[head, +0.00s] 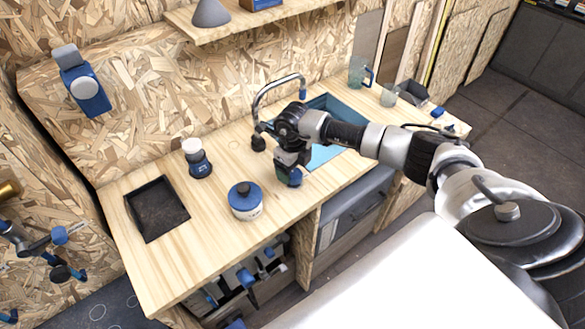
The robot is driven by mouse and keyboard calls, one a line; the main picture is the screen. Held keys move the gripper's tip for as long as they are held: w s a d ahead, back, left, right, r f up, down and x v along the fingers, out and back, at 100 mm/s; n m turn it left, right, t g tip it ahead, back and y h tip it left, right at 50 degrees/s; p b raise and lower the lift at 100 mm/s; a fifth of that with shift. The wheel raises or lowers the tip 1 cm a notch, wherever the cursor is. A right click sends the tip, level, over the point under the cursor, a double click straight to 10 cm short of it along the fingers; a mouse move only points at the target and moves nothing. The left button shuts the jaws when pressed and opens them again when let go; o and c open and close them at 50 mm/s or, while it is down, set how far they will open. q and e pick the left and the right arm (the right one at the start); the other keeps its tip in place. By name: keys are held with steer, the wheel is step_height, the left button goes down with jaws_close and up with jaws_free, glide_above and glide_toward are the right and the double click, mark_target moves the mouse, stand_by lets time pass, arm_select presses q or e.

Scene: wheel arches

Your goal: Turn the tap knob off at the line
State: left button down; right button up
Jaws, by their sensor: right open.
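The tap (268,92) is a grey curved pipe at the back of the wooden counter, beside the blue sink (328,152). One end is blue and the other meets a dark rounded part near the counter. I cannot make out a separate knob or a line mark. My right gripper (288,170) is open and points down over the counter, in front of the tap and at the sink's left side. A small blue-green part shows at its fingertips; I cannot tell whether it touches. My arm hides part of the sink.
A blue-lidded white jar (245,203), a blue container with a white top (197,160) and a black tray (157,208) stand left of the gripper. Glass mugs (358,72) stand at the back right. A shelf (240,25) overhangs the back.

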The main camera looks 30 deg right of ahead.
steer(key=shift+a+f, duration=0.1)
steer(key=shift+f, duration=1)
steer(key=shift+c, duration=0.9)
steer(key=c, duration=0.7)
steer(key=shift+f+m, duration=0.1)
steer(key=shift+m, duration=0.6)
steer(key=shift+c, duration=0.2)
steer(key=shift+m+b, duration=0.45)
steer(key=shift+m, duration=0.65)
arm_select(q)
steer(key=shift+w+d+f, duration=0.1)
steer(key=shift+w+f, duration=0.2)
steer(key=shift+w, duration=0.4)
arm_select(e)
steer(key=o, duration=0.9)
